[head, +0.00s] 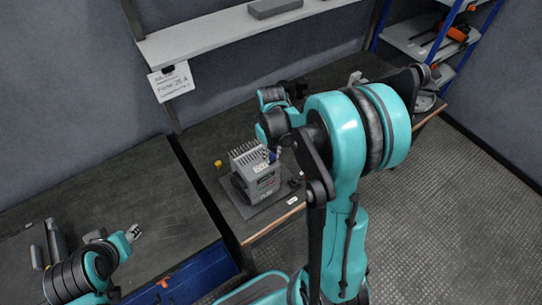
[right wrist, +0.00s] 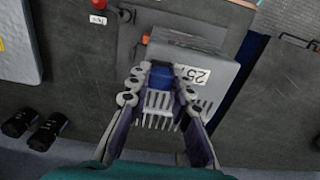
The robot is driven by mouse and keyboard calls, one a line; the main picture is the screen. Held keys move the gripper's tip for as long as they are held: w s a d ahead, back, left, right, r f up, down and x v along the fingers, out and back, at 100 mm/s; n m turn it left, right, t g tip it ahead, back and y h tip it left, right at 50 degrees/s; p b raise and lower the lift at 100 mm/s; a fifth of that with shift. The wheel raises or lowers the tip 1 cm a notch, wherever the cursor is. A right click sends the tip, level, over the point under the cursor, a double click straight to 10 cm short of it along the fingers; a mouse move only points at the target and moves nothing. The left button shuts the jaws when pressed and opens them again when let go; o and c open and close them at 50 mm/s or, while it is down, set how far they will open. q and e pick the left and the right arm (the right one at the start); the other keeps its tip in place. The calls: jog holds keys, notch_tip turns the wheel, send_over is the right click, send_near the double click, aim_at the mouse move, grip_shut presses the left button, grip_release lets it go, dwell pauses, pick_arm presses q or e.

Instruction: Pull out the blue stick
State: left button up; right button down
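The blue stick (right wrist: 160,80) shows in the right wrist view at the edge of the grey capacitor unit, above its row of pale metal fins. My right gripper (right wrist: 161,88) has one finger on each side of the stick; whether both fingers press on it I cannot tell. In the head view the right gripper (head: 273,154) is at the right side of the unit (head: 262,181), and my arm hides part of that area. My left gripper (head: 133,232) is low at the left, away from the unit, too small to read its fingers.
The unit stands on a grey plate on a dark workbench (head: 212,135). A shelf (head: 215,38) with a hanging paper sign (head: 171,82) is above the bench. A blue rack (head: 425,45) stands at the back right.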

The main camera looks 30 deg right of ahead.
aim_at(271, 154)
jog(key=shift+r, duration=0.15)
jog(key=shift+r+p, duration=2.25)
jog(key=shift+r, duration=0.65)
